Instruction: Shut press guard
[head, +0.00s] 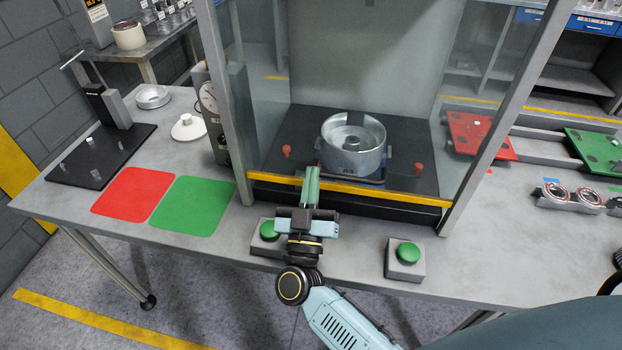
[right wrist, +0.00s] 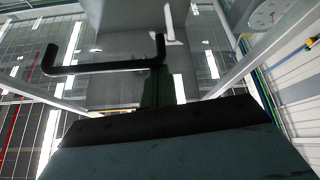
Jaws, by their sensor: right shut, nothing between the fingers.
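The press (head: 216,90) stands mid-table in the head view, with grey posts and clear side panes. A yellow strip (head: 400,193) crosses its front low down. A silver ring-shaped housing (head: 353,148) sits inside. I cannot tell for certain in the head view where the guard pane stands. My right gripper (head: 311,172) is shut and empty, its fingers overlapping the strip in the picture; contact is unclear. In the right wrist view a black bar handle (right wrist: 105,67) with bent ends shows ahead of the gripper, near the fingers. My left gripper is out of view.
Two green push buttons on grey boxes flank my right arm: the left one (head: 270,230) and the right one (head: 408,254). A red mat (head: 132,193) and green mat (head: 192,205) lie left. Red (head: 475,135) and green (head: 596,150) pallets stand right.

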